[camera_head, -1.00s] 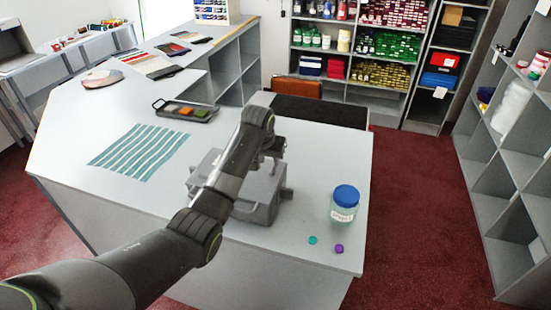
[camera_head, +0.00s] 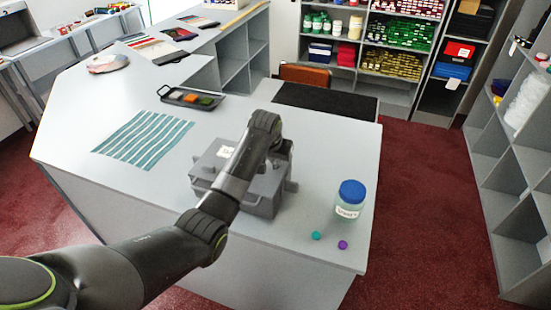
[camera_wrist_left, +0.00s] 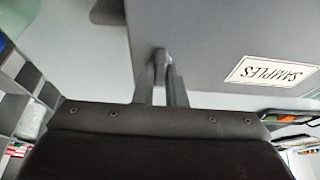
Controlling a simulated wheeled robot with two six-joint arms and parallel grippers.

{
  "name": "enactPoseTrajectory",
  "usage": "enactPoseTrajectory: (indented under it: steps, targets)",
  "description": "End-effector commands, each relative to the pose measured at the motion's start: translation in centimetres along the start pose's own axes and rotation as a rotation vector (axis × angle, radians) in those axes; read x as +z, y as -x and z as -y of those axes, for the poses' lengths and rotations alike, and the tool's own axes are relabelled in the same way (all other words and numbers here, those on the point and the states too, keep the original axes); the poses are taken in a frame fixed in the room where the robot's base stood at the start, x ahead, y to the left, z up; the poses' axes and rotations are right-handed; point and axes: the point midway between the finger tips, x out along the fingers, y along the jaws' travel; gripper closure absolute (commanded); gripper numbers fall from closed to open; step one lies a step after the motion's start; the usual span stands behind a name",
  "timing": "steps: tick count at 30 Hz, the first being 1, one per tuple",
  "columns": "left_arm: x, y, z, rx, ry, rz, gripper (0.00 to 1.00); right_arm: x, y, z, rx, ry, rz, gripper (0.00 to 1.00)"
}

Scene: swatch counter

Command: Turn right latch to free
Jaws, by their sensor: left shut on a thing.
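The grey sample box (camera_head: 262,198) stands on the counter in the head view, with a white label on its lid. The label reads SAMPLES (camera_wrist_left: 271,71) in the left wrist view, upside down. My left gripper (camera_head: 281,150) reaches over the box to its right end, and my forearm hides part of the lid. In the left wrist view, my left gripper (camera_wrist_left: 161,84) is shut on a small grey latch (camera_wrist_left: 160,58) at the lid's edge, near a corner. How far the latch is turned is unclear. My right gripper is in neither view.
A jar with a blue lid (camera_head: 349,198) stands right of the box. A teal cap (camera_head: 316,236) and a purple cap (camera_head: 343,245) lie before it. A striped cloth (camera_head: 145,137) and a dark tray of swatches (camera_head: 191,98) lie to the left and behind.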

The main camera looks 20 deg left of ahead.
Motion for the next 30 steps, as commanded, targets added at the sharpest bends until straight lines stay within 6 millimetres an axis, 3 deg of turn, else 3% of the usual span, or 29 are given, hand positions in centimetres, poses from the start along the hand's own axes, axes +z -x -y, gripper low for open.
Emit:
enactPoseTrajectory:
  steps: [14, 30]
  targets:
    - [0.03, -0.06, 0.09, 0.037, -0.087, 0.000, 1.00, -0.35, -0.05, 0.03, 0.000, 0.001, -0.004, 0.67]
    - [-0.06, -0.12, 0.42, 0.216, -0.520, 0.001, 1.00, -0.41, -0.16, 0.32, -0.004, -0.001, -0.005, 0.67]
